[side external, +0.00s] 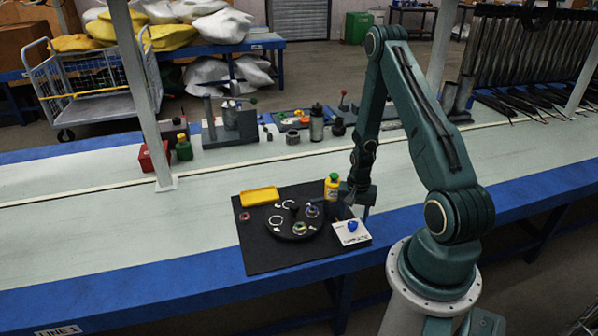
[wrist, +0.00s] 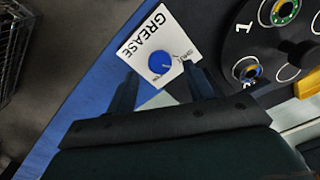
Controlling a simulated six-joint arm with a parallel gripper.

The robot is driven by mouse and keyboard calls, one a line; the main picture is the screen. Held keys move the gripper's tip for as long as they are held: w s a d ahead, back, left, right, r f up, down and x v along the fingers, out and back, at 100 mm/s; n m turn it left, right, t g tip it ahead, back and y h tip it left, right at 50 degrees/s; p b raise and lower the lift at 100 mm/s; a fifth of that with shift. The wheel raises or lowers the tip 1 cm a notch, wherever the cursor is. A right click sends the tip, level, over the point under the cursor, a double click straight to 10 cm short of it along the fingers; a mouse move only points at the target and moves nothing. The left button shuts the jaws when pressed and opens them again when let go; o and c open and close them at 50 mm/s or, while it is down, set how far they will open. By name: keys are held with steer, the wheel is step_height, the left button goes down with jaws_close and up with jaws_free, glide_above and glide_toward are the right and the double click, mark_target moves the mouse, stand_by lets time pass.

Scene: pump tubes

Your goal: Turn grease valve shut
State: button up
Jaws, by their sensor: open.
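The grease valve is a blue knob (wrist: 161,63) on a white plate marked GREASE (wrist: 137,45), with small markings beside the knob. In the side external view the blue knob (side external: 352,226) sits on its white plate (side external: 346,237) at the right front corner of a black mat. My gripper (wrist: 165,82) is open, its two dark fingers on either side of the plate's near part in the wrist view. The knob lies just beyond the fingertips, and nothing is held. In the side external view my gripper (side external: 357,205) hangs above and behind the plate, its fingers partly unclear.
A round black dial with numbered rings (side external: 294,222) lies on the black mat (side external: 262,255), left of the plate. A yellow bottle (side external: 332,187) stands close to my gripper. A yellow tray (side external: 259,196) lies at the back left. The bench left of the mat is clear.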

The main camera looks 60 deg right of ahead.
mark_target(353, 224)
steer(key=shift+f, duration=1.55)
steer(key=shift+c, duration=0.2)
